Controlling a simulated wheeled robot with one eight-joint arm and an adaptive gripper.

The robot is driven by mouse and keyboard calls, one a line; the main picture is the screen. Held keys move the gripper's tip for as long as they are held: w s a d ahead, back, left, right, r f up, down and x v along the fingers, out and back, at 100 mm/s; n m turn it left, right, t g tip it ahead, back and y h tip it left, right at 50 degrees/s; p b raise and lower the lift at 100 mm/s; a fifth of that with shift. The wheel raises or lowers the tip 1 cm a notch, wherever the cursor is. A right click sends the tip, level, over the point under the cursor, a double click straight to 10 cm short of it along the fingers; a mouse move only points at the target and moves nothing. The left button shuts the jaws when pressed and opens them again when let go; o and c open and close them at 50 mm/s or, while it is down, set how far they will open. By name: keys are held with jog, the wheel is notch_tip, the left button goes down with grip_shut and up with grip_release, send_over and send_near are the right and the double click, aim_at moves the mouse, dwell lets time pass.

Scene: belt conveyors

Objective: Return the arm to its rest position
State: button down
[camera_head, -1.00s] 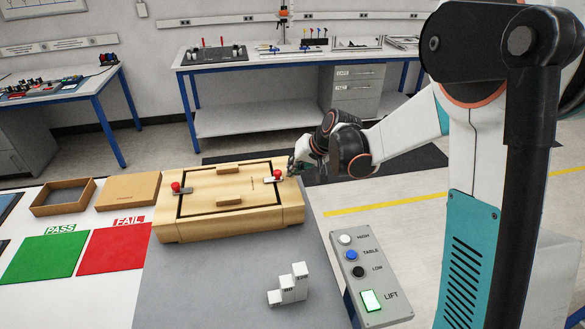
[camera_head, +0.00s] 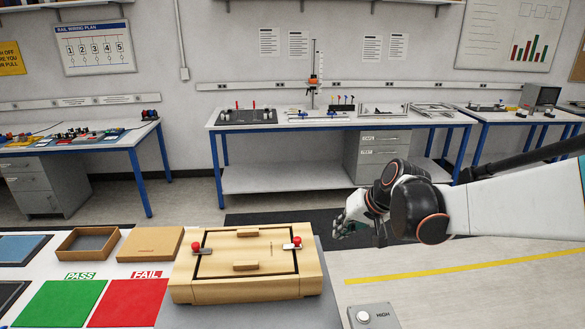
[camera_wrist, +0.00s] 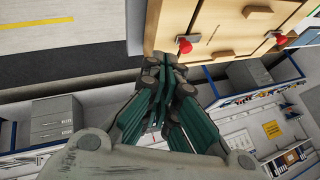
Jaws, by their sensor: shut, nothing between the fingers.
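My arm reaches in from the right in the head view. My gripper (camera_head: 343,226) is beside the right end of the wooden box, apart from it, above the floor. In the wrist view my gripper (camera_wrist: 163,68) has its fingers together with nothing between them. The wooden box (camera_head: 248,290) sits on the table with its lid on. It has red-knobbed latches at its left (camera_head: 196,248) and right (camera_head: 297,242). One latch knob also shows in the wrist view (camera_wrist: 185,47).
A green PASS mat (camera_head: 60,303) and a red FAIL mat (camera_head: 128,302) lie left of the box. A cardboard tray (camera_head: 88,243) stands behind them. The grey button panel (camera_head: 372,316) is at the bottom. Floor space (camera_head: 450,290) is clear on the right.

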jog(key=s+f+h+b, duration=0.2)
jog(key=s+b, duration=0.1)
jog(key=s, duration=1)
jog(key=s+d+f+n+t+h+b, duration=0.1)
jog(key=s+b, duration=0.3)
jog(key=s, duration=0.8)
jog(key=shift+s+d+f+n+h, duration=0.15)
jog(key=shift+s+f+n+h, duration=0.15)
jog(key=shift+s+f+h, duration=0.25)
